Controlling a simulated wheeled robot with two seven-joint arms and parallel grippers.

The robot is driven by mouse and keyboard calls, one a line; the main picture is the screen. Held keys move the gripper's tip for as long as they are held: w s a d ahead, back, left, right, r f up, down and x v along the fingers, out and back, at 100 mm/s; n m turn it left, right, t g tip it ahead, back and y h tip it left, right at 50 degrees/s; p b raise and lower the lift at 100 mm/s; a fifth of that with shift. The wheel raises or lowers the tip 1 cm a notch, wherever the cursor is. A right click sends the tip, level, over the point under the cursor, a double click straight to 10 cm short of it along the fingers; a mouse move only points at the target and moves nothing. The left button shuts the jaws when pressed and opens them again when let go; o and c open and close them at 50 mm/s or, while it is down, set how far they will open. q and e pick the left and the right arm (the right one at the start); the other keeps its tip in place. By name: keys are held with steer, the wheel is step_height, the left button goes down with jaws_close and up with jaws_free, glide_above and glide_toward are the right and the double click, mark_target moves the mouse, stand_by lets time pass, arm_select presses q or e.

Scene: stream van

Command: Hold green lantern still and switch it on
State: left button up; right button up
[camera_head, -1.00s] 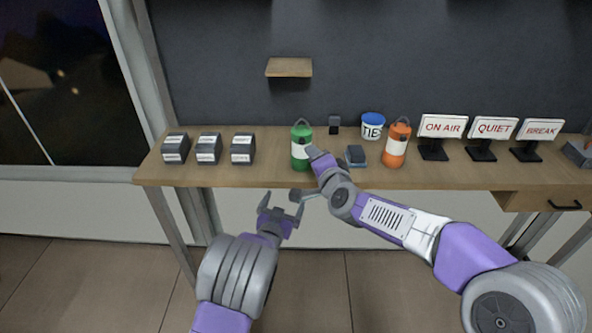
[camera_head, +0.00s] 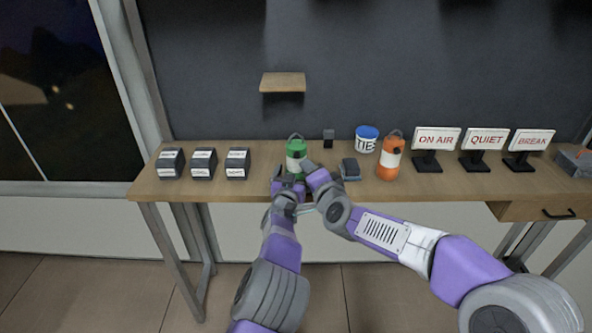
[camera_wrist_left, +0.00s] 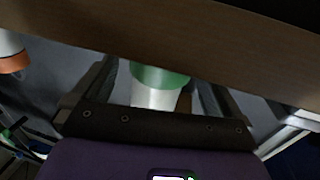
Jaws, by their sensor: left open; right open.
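The green lantern (camera_head: 296,158) stands upright on the bench, with a white band and a dark handle on top. My left gripper (camera_head: 288,178) is open at its front, fingers pointing at its lower part. In the left wrist view the green lantern (camera_wrist_left: 158,78) shows between the two spread fingers; I cannot tell whether they touch it. My right gripper (camera_head: 311,168) is close to the lantern's right side, mostly hidden behind its own purple wrist. The lantern's switch cannot be made out.
An orange lantern (camera_head: 390,157), a TIES tub (camera_head: 366,140), a dark block (camera_head: 350,169) and a small dark box (camera_head: 328,138) stand right of the green lantern. Several labelled boxes (camera_head: 203,164) are left, lit-sign stands (camera_head: 436,146) far right. The bench (camera_head: 250,190) is bare near its front edge.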

arm_select(q)
steer(key=shift+x, duration=1.2)
steer(key=c, duration=1.2)
arm_select(e)
jaws_close()
